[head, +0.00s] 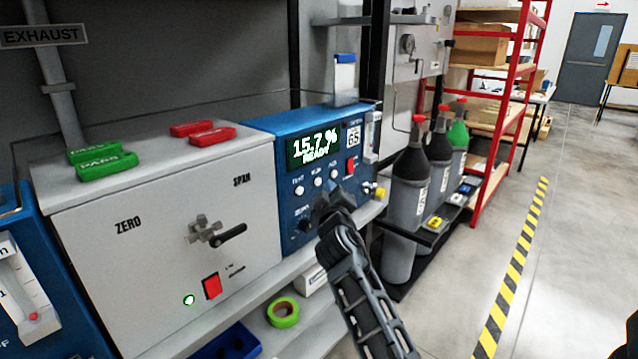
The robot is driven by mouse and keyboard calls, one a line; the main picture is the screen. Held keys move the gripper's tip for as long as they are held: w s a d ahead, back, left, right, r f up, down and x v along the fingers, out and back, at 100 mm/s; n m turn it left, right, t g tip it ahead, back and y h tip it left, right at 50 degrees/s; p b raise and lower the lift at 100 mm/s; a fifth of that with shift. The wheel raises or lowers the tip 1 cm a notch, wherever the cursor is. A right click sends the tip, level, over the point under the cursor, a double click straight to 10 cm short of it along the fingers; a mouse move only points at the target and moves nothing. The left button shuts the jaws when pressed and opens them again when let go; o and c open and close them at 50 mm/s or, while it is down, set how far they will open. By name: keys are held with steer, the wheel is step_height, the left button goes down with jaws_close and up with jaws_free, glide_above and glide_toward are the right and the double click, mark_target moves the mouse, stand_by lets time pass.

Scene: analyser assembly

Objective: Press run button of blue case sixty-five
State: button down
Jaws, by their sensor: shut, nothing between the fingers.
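The blue case (262,128) marked 65 stands on the shelf right of a grey cabinet. Its display (312,148) reads 15.7 % and READY in white. Below the display is a row of three small pale buttons: left (299,191), middle (318,182) and right (333,174). Their labels are too small to read surely. A red switch (350,165) sits right of them. My gripper (324,197) is shut and empty in front of the lower panel, just below the buttons, and hides part of it. I cannot tell whether it touches the panel.
The grey cabinet (150,215) has a protruding black handle (230,234) and a red switch. Green tape (283,312) and a blue tray (228,342) lie lower down. Gas cylinders (407,195) stand at right. The floor beyond the striped line is clear.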

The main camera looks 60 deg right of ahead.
steer(key=shift+w, duration=0.15)
steer(key=shift+w+d, duration=0.1)
steer(key=shift+w, duration=0.15)
steer(key=shift+w+d+b, duration=0.1)
steer(key=shift+w+b, duration=0.3)
steer(key=shift+b, duration=0.05)
stand_by(0.9)
steer(key=shift+s, duration=0.15)
steer(key=shift+s+a, duration=0.25)
steer(key=shift+s, duration=0.4)
steer(key=s, duration=0.2)
steer(key=s+a+p, duration=0.1)
steer(key=s, duration=0.2)
stand_by(0.5)
stand_by(0.8)
